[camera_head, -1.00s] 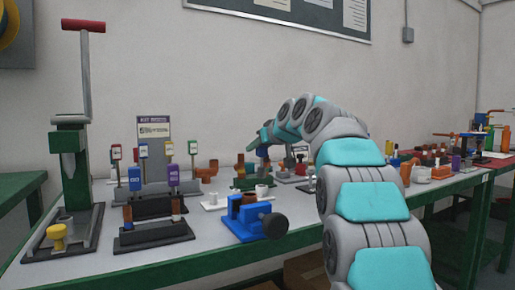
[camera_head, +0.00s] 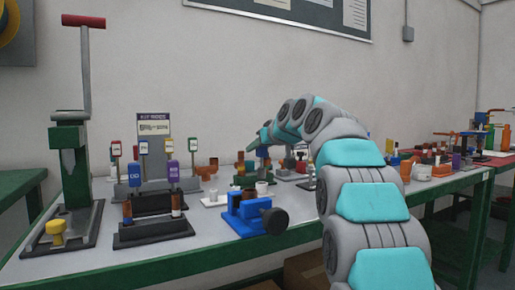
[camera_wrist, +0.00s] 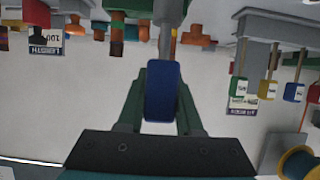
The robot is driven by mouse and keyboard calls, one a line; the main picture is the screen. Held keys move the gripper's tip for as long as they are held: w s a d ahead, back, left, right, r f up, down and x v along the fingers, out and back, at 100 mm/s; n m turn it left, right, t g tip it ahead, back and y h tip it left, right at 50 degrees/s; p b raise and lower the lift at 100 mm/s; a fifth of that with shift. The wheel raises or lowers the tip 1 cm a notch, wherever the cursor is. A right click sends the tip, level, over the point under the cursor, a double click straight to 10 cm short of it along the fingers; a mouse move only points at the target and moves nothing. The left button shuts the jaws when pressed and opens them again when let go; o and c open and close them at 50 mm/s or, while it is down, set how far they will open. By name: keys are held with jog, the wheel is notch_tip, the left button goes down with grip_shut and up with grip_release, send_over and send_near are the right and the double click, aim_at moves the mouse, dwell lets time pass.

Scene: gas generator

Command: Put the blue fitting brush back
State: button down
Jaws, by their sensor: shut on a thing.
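My gripper (camera_wrist: 160,105) is shut on the blue handle (camera_wrist: 162,90) of a brush in the wrist view. A grey shaft (camera_wrist: 166,40) runs from the handle to the top of that picture, where its end is out of view. In the head view my gripper (camera_head: 262,140) is over the middle of the bench, small and partly hidden by my arm. I cannot tell whether the held brush's tip touches anything.
A blue vise (camera_head: 245,215) sits at the front edge. A tall green press (camera_head: 70,170) stands far left. Small fittings crowd the bench around my gripper.

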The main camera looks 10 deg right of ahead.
aim_at(261, 161)
jog(key=shift+f+b, duration=1.9)
jog(key=shift+f, duration=0.4)
jog(key=c, duration=0.5)
grip_release()
